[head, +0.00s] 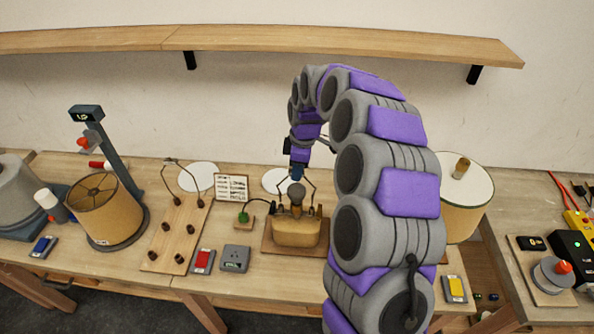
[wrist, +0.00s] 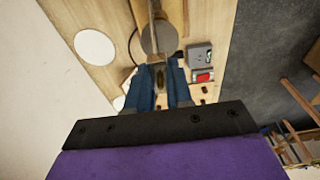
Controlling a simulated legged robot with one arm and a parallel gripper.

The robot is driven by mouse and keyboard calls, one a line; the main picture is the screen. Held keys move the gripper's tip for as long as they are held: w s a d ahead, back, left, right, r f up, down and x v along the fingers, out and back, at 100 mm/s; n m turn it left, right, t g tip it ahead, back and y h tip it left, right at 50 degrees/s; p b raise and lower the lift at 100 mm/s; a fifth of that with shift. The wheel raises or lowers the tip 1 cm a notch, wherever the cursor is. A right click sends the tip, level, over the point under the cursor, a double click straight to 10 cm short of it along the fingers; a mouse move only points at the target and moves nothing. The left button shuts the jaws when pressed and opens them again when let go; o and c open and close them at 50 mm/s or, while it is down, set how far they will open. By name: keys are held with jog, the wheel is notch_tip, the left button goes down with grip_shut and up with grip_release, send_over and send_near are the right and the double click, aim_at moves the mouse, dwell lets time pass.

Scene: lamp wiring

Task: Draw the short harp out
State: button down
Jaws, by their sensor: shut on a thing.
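My gripper (head: 298,174), with blue fingers, points down above the tan lamp base (head: 296,232) in the head view. It is shut on the top of a thin dark wire harp (head: 313,186), whose two sides spread down around the grey-brown socket (head: 296,196). The harp's lower ends are near the socket; whether they are seated is too small to tell. In the wrist view the blue fingers (wrist: 160,72) close on a small piece at the harp's top, with the round socket top (wrist: 160,36) beyond. Another wire harp (head: 184,180) stands on the pegged wooden board (head: 166,240).
A tan drum shade (head: 108,212) stands at left beside a post (head: 116,160). A second shade (head: 462,205) is at right behind my arm. Red (head: 203,261) and grey (head: 235,258) boxes lie in front. A small green-topped plug (head: 243,217) is beside the lamp. A shelf (head: 260,38) runs above.

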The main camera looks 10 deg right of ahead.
jog(key=shift+r+p, duration=0.65)
jog(key=shift+r, duration=1.1)
